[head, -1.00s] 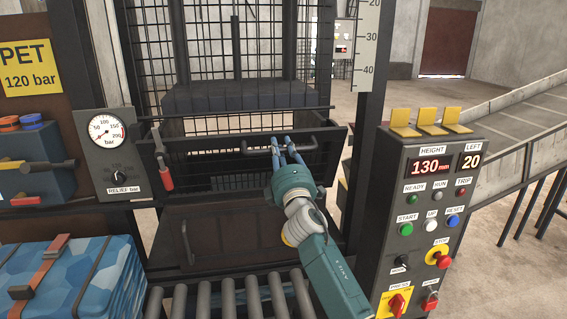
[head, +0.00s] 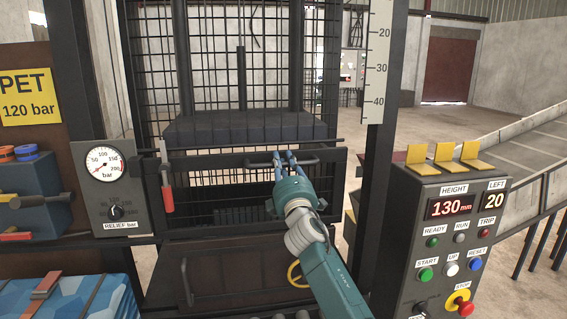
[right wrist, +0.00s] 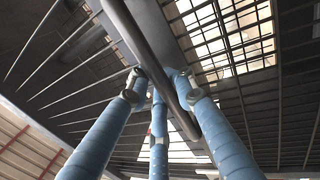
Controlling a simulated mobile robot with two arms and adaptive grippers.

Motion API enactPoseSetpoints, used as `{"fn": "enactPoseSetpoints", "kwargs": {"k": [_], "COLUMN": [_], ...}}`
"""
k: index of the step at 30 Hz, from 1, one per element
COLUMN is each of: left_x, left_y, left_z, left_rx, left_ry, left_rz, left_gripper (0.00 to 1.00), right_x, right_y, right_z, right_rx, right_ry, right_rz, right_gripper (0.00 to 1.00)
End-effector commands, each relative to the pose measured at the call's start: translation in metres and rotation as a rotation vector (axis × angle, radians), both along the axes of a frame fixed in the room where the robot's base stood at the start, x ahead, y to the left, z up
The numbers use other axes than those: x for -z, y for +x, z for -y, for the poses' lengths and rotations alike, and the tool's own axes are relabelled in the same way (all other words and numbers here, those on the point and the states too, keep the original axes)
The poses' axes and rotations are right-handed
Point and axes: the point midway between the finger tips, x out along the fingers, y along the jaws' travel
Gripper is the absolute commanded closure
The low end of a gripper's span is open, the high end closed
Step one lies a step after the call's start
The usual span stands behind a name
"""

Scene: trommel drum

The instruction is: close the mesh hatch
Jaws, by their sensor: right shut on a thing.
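The mesh hatch (head: 234,168) is a dark frame with a wire grid at the front of the press. It stands close to upright under the dark press plate; I cannot tell whether its top edge touches the press frame. A dark bar handle (head: 260,164) crosses its upper part. My right gripper (head: 286,160) is at this handle, its blue fingers shut around the bar. In the right wrist view the grey handle bar (right wrist: 146,45) runs between the blue fingers of the right gripper (right wrist: 163,88). My left gripper is not in view.
A red-handled lever (head: 167,198) hangs at the hatch's left side. A gauge panel (head: 116,195) stands left. The control box (head: 440,225) and a ruler post (head: 378,60) stand close on the right. A lower dark door (head: 220,268) and rollers lie below.

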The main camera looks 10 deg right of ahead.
Motion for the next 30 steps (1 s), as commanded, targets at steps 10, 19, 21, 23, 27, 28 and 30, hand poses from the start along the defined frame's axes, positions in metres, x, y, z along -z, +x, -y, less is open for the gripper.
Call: {"fn": "enactPoseSetpoints", "kwargs": {"k": [10,19,21,23,27,28,30], "left_x": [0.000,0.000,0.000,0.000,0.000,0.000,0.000], "left_y": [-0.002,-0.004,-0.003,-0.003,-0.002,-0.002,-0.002], "left_z": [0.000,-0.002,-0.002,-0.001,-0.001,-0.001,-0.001], "left_rx": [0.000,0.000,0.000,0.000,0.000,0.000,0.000], "left_ry": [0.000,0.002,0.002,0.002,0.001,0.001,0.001], "left_rz": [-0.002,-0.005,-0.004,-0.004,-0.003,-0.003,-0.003], "left_gripper": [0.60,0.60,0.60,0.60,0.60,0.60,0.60], "right_x": [0.002,0.004,0.006,0.008,0.016,0.018,0.022], "right_y": [0.000,-0.005,-0.011,-0.020,-0.045,-0.051,-0.064], "right_z": [0.001,0.001,0.002,0.002,0.001,0.001,0.001], "right_rx": [0.001,0.002,0.003,0.002,0.001,0.000,0.001], "right_ry": [-0.001,-0.002,-0.001,-0.001,-0.001,-0.001,-0.002], "right_rz": [-0.003,-0.002,-0.002,-0.001,-0.003,-0.003,-0.004], "right_gripper": [0.61,0.61,0.61,0.61,0.61,0.61,0.61]}}
